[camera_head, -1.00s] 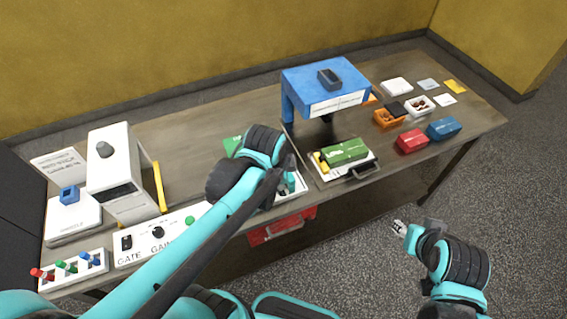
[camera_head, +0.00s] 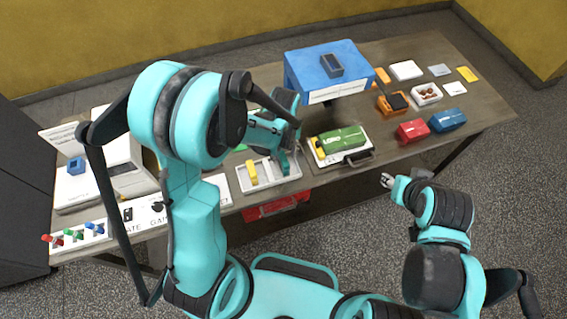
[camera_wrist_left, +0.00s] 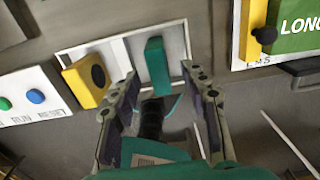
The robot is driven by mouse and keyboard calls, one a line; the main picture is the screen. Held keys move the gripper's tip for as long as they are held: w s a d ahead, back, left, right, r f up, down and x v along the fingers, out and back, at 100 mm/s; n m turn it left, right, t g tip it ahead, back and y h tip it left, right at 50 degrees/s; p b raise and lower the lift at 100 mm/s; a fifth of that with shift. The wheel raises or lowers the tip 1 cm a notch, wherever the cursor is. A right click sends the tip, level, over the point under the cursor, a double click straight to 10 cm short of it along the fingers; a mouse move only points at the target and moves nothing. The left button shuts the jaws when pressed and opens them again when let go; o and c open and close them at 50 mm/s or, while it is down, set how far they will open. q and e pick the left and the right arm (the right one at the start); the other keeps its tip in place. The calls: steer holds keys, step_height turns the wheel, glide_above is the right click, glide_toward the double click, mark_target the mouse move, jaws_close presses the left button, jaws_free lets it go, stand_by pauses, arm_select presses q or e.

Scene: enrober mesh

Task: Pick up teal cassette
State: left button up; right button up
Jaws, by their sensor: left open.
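The teal cassette (camera_wrist_left: 157,66) stands in a white tray (camera_wrist_left: 116,47) in the left wrist view, beside a yellow cassette (camera_wrist_left: 86,82). My left gripper (camera_wrist_left: 160,76) is open, with one finger to each side of the cassette's near end; I cannot tell whether either touches it. In the head view the same tray (camera_head: 270,182) lies at the table's front edge with the yellow cassette (camera_head: 251,172) in it. There my left gripper (camera_head: 284,160) is over the tray's right part and partly hides the teal cassette. My right gripper (camera_head: 387,180) hangs off the table front, its fingers too small to judge.
A tray with a green LONG block (camera_head: 342,139) and black handle is right of the white tray. A blue stand (camera_head: 330,68) rises behind. Red (camera_head: 412,130) and blue (camera_head: 447,120) boxes lie farther right. A button panel (camera_wrist_left: 28,100) is left of the tray.

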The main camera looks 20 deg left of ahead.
arm_select(q)
steer(key=shift+s+f, duration=0.1)
steer(key=shift+f, duration=1.35)
jaws_close()
steer(key=shift+r, duration=0.1)
